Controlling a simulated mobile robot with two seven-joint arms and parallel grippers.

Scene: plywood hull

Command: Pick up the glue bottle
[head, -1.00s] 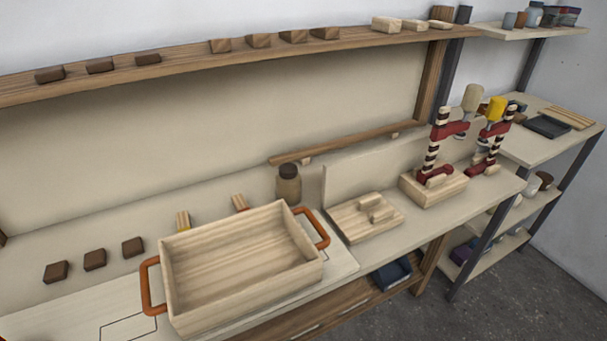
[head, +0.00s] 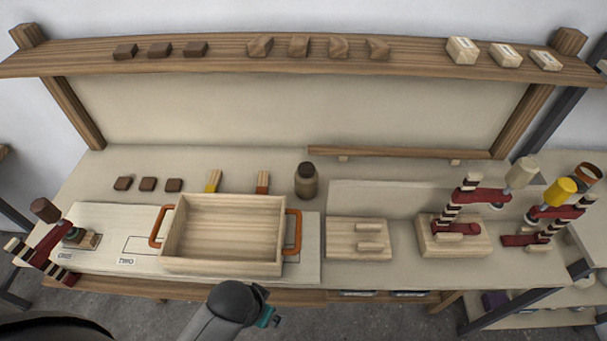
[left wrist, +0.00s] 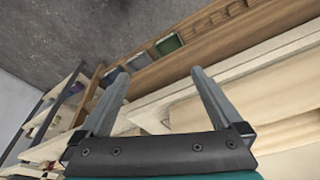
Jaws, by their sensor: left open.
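A brownish bottle with a dark cap (head: 306,181), the only bottle I see on the bench, stands upright behind the right end of the wooden tray; I take it as the glue bottle. My left gripper (left wrist: 160,72) is open in the left wrist view, with nothing between its fingers. In the head view only my dark arm and a teal part show, low in front of the bench edge, well apart from the bottle. The fingers are not clear there. The bottle does not show in the left wrist view. My right gripper is not in view.
A wooden tray (head: 225,268) with orange handles stands between my arm and the bottle. Two brushes (head: 262,182) lie behind it. A wooden board (head: 345,248) with pegs and red clamps (head: 470,200) are to the right. A shelf (head: 225,60) runs above the bench.

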